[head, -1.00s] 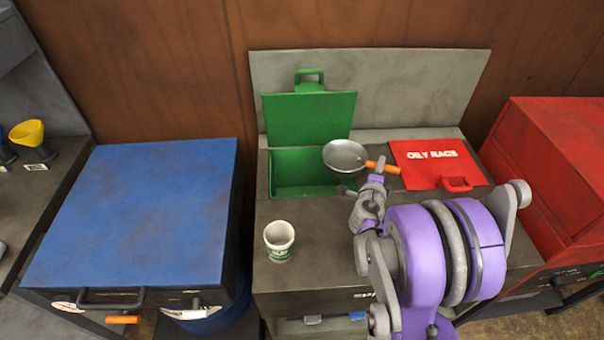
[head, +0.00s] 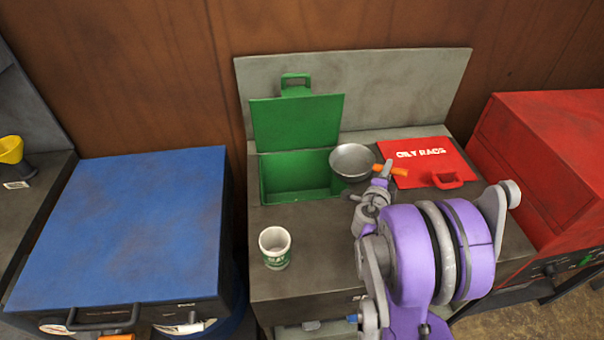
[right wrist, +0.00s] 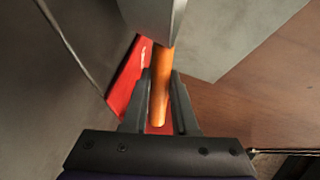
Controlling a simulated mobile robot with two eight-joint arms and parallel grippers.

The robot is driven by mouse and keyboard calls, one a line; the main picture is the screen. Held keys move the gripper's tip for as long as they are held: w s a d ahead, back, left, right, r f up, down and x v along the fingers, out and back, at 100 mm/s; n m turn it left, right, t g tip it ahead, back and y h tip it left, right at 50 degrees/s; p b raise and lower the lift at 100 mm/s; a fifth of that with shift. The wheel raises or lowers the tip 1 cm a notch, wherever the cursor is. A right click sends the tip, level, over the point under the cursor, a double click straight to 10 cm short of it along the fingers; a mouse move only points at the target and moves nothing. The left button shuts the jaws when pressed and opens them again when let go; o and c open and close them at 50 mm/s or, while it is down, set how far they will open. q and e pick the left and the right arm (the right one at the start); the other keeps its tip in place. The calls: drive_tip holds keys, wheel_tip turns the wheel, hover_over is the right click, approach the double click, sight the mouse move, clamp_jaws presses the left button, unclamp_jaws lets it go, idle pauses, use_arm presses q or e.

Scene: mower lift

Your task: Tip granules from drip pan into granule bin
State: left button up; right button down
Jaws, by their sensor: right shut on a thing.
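The drip pan (head: 352,160) is a round grey metal dish with an orange handle (head: 391,170). It is at the right edge of the green granule bin (head: 294,176), whose lid (head: 297,122) stands open at the back. The pan looks level or slightly tilted; I cannot make out granules in it. The bin's visible inside is green. My right gripper (head: 384,172) is shut on the pan's orange handle. In the right wrist view the handle (right wrist: 160,90) lies between the two fingers (right wrist: 158,105). My left gripper is not in view.
A white and green cup (head: 275,248) stands on the bench (head: 320,235) in front of the bin. A red OILY RAGS lid (head: 427,163) lies right of the pan. A blue-topped cabinet (head: 120,225) is at left, a red cabinet (head: 545,165) at right.

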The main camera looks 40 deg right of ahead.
sight(377, 166)
drive_tip(key=shift+w+a+r+n+h, duration=0.35)
drive_tip(key=shift+w+a+r+n, duration=0.2)
drive_tip(key=shift+a, duration=0.2)
drive_tip(key=shift+w+a+r+n+h, duration=0.35)
drive_tip(key=shift+w+a+r+n, duration=0.15)
drive_tip(key=shift+a+n, duration=0.2)
drive_tip(key=shift+w+a+r+n+t+h, duration=0.2)
drive_tip(key=shift+w+a+r+n, duration=0.1)
drive_tip(key=shift+a+r, duration=0.2)
drive_tip(key=shift+w+a+r+n+t+h, duration=0.1)
drive_tip(key=shift+w+a+r+n+h, duration=0.15)
drive_tip(key=shift+a+r, duration=0.15)
drive_tip(key=shift+r, duration=0.15)
drive_tip(key=shift+w+a+r+n, duration=0.25)
drive_tip(key=shift+w+a+n, duration=0.05)
drive_tip(key=shift+a, duration=0.05)
drive_tip(key=shift+w+a+r+n+t+h+p, duration=0.25)
drive_tip(key=shift+w+a+r+n+t+p, duration=0.2)
drive_tip(key=shift+a+r, duration=0.3)
drive_tip(key=shift+w+a+r+n, duration=0.45)
drive_tip(key=shift+a+r+n, duration=0.05)
drive_tip(key=shift+n, duration=0.05)
drive_tip(key=shift+w+a+r, duration=0.1)
drive_tip(key=shift+a+r, duration=0.1)
drive_tip(key=shift+w+a+r+n+t, duration=0.15)
drive_tip(key=shift+a+r+n+t, duration=0.1)
drive_tip(key=shift+n, duration=0.25)
